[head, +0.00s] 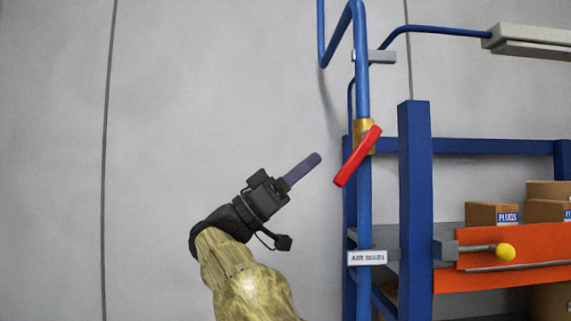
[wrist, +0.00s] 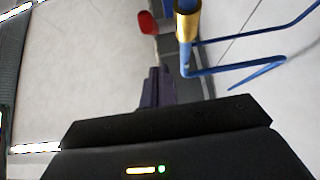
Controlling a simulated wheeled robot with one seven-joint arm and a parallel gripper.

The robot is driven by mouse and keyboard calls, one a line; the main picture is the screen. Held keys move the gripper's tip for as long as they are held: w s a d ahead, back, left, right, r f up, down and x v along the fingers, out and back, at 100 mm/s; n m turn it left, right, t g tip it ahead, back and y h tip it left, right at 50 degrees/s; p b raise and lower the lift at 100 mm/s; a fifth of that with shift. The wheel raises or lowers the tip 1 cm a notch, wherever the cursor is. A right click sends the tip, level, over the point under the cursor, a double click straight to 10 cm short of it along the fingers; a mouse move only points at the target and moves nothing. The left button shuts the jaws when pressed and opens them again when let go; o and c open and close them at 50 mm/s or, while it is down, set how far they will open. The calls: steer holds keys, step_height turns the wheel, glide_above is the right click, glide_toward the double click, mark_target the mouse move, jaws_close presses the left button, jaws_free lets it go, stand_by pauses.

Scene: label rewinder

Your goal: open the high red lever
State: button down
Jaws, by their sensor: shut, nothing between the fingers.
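The red lever (head: 358,156) sits on a brass valve body (head: 364,136) on the blue vertical pipe. It slants from upper right to lower left. My gripper (head: 316,158) is shut and empty, to the left of the lever and apart from it, with its purple fingers pointing up and right. In the wrist view the shut fingers (wrist: 157,88) show at the middle. The red lever (wrist: 148,23) shows above them there, partly seen end-on, with the brass valve (wrist: 187,20) to its right.
The blue pipe (head: 363,210) carries a white label plate (head: 366,258) below the valve. A blue post (head: 415,200) and a rack with boxes (head: 492,213) stand to the right. A yellow knob (head: 505,252) sticks out lower right. The space left of the pipe is clear before a grey wall.

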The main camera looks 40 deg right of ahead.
steer(key=shift+s+d+f+p, duration=0.4)
steer(key=shift+s+d+f, duration=0.3)
steer(key=shift+d+f, duration=0.3)
steer(key=shift+w+d+f+g, duration=0.1)
steer(key=shift+g, duration=0.2)
